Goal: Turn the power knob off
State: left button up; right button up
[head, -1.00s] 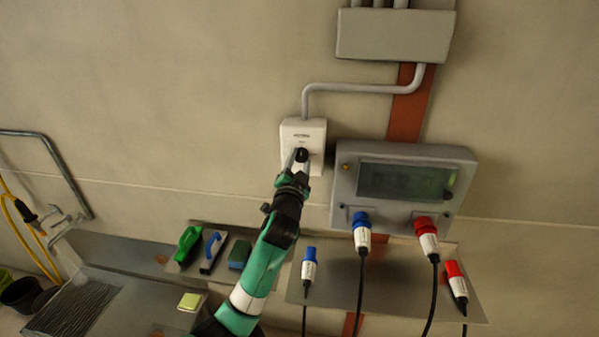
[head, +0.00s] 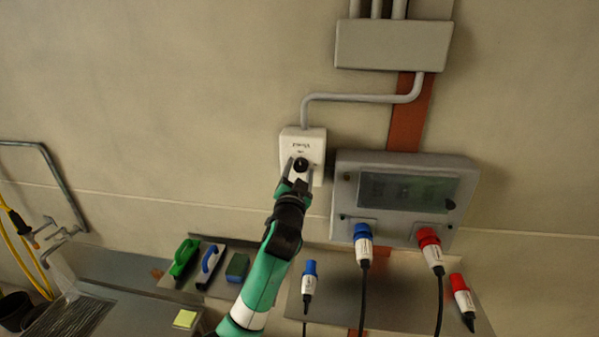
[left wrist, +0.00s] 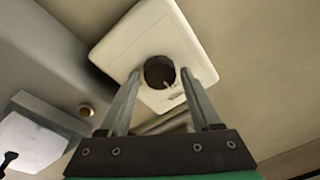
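The power knob (head: 301,164) is round and black, on the front of a white wall box (head: 288,141). My left gripper (head: 300,168) is at the box with its fingers apart, one on each side of the knob. In the left wrist view the knob (left wrist: 158,72) shows between the open fingertips (left wrist: 160,75) of the left gripper, with a gap on at least the left side. I cannot tell whether the right fingertip touches it. My right gripper is not in view.
A grey panel (head: 405,158) with a dark display is right of the white box, with blue (head: 363,240) and red (head: 430,250) plugs below. A grey conduit (head: 360,98) runs above. A shelf with brushes (head: 210,260) lies lower left.

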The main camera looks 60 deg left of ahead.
pick_arm(q)
jog(key=shift+o, duration=0.8)
jog(key=p+v, duration=0.1)
jog(key=v, duration=1)
jog(key=shift+s+d+p, duration=0.2)
jog(key=shift+d+p, duration=0.05)
jog(key=shift+p, duration=0.15)
jog(key=shift+d, duration=0.1)
